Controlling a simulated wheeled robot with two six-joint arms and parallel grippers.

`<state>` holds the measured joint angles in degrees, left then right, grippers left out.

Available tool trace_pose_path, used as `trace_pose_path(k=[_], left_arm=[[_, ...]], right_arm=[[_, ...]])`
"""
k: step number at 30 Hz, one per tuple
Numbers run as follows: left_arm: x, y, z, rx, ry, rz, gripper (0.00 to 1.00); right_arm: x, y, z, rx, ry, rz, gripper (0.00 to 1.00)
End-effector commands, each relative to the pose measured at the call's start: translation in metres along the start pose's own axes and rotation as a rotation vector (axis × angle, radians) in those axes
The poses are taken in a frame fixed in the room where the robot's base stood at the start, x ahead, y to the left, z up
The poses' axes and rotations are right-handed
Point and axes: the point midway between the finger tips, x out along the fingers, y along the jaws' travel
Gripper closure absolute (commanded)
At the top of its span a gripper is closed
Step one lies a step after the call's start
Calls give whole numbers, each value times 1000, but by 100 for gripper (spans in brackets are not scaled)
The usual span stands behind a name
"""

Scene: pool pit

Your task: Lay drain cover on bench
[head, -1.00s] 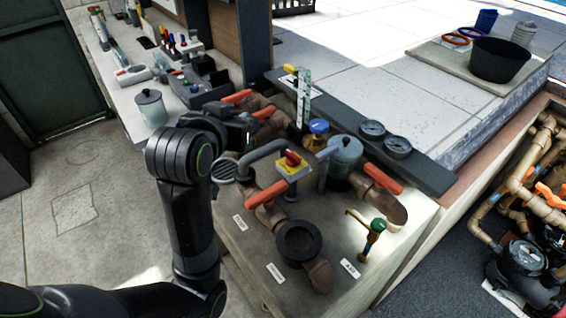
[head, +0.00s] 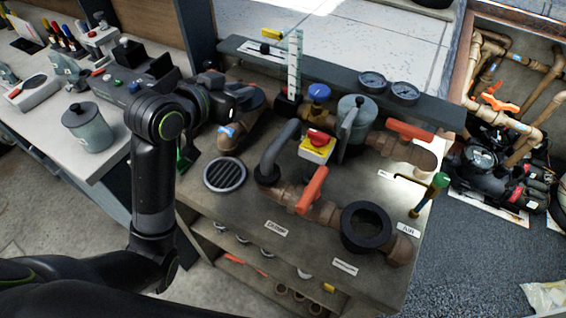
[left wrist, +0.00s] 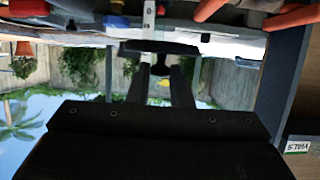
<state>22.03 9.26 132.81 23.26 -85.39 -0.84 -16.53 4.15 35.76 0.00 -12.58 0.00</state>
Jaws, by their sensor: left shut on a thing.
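My left gripper (head: 238,96) is above the back left part of the bench (head: 234,215). It is shut on a dark, flat thing, seen nearly edge-on between the fingers in the left wrist view (left wrist: 160,48). I cannot tell for sure whether this is the drain cover; in the head view the gripper and pipework mostly hide it. A round grey slotted grate (head: 225,174) lies flat on the bench near its left edge, below and apart from the gripper. My right gripper is not in view.
Brown pipes with orange handles (head: 311,190), a red and yellow switch (head: 318,146), a grey canister (head: 357,112) and a black ring flange (head: 366,227) crowd the bench. The front left strip by the labels is clear. A counter with a lidded jar (head: 88,127) stands left.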

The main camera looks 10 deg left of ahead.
Motion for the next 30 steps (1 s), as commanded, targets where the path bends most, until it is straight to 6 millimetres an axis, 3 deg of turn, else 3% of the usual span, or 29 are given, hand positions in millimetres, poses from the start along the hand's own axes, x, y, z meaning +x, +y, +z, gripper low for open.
trace_pose_path(k=[1,3,9,14,21,30], left_arm=[[9,2,20,22,-6,51,100],[16,7,34,52,-5,126,100],[24,15,62,112,0,269,100],[28,18,77,124,-1,311,100],[44,18,116,124,-1,314,100],[57,18,148,124,-1,313,100]], right_arm=[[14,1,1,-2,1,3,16],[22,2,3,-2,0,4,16],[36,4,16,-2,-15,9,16],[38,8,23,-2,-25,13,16],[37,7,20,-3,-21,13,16],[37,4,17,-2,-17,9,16]])
